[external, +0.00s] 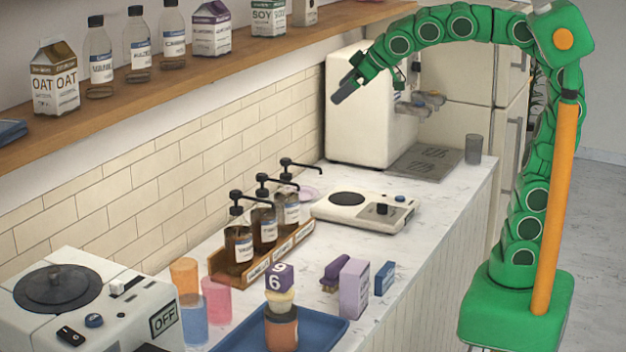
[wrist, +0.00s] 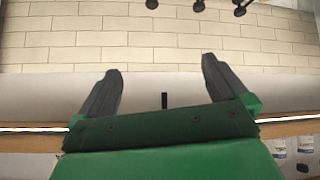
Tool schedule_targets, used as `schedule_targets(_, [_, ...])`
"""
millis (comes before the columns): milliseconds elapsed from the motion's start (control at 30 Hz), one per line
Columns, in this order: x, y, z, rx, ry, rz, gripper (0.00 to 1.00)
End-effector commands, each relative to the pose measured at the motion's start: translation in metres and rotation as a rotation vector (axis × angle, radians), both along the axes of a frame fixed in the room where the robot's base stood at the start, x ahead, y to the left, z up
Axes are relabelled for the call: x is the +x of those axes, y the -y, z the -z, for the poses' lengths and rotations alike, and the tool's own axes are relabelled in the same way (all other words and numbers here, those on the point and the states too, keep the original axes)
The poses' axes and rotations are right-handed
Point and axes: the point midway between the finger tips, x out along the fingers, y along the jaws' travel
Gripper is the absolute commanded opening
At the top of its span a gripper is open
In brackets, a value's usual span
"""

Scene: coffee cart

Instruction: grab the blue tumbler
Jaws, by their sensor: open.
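The blue tumbler (external: 194,320) is a translucent blue cup on the counter at the lower left. It stands close to an orange tumbler (external: 184,276) behind it and a pink tumbler (external: 216,299) to its right. My gripper (external: 338,98) is high above the counter, in front of the white coffee machine, far from the tumblers. In the wrist view its two dark fingers (wrist: 160,85) are spread apart with nothing between them. The blue tumbler is not in the wrist view.
A white machine marked OFF (external: 95,305) stands left of the tumblers. A blue tray (external: 325,329) with stacked items lies to their right, and a wooden rack (external: 222,272) of pump bottles stands behind. A shelf (external: 150,82) with cartons and bottles runs along the wall.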

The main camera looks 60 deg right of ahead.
Motion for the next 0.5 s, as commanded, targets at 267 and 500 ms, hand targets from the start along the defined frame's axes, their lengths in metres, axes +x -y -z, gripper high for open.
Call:
schedule_targets(267, [0.09,0.014,0.005,-0.27,0.179,-0.005,1.0])
schedule_targets(500, [0.159,-0.026,0.004,-0.38,0.349,-0.081,1.0])
